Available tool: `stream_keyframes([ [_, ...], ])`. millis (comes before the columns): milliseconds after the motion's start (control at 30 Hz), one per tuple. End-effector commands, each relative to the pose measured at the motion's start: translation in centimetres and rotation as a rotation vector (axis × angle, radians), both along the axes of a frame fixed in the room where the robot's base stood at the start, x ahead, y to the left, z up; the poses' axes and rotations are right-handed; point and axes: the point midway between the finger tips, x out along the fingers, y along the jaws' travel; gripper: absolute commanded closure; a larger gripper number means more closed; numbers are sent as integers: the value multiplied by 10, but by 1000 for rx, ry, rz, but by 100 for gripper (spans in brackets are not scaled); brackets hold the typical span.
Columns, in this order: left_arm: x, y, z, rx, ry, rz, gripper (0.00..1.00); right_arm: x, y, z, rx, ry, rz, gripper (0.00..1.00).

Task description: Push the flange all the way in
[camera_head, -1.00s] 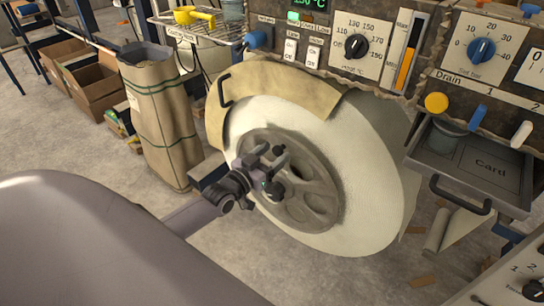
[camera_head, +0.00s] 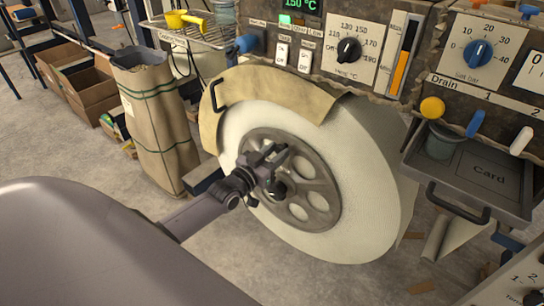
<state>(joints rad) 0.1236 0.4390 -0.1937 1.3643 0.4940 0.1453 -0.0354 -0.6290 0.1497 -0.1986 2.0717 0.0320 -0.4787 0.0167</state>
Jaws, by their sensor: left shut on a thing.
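The flange (camera_head: 317,200) is a grey disc with several round holes, in the middle of the large white roll (camera_head: 370,175). Its rim looks about level with the roll's face, though the exact depth is hard to judge. My left gripper (camera_head: 272,168) comes in from the lower left and is in front of the flange's hub. It is shut on the flange's middle part, which the fingers and wrist mostly hide. A dark round knob (camera_head: 278,190) shows just below the fingers. My right gripper is not in view.
A tan guard (camera_head: 265,92) with a black handle curves over the roll's top. The machine panel (camera_head: 350,50) is above. An open grey drawer (camera_head: 490,170) juts out on the right. A brown paper sack (camera_head: 160,130) stands left of the roll.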

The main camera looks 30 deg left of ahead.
Motion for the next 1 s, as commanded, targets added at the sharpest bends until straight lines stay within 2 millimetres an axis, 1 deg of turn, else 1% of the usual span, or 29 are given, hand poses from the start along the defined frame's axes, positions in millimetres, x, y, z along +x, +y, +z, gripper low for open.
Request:
stream_keyframes([
  [33,2,1,3,0,-2,2,100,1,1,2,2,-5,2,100],
  [167,2,1,3,-1,-3,2,100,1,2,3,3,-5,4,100],
  [200,3,1,4,-1,-4,2,55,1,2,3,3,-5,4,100],
  [233,3,1,4,-1,-4,2,45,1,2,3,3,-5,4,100],
  [267,2,1,4,-1,-4,2,40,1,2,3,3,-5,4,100],
  [533,1,1,2,0,-1,1,40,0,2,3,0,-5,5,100],
  [667,-5,1,2,0,0,1,40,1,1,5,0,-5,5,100],
  [833,-24,2,3,0,2,1,40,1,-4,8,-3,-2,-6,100],
  [1000,-47,4,3,0,0,0,40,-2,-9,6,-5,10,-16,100],
])
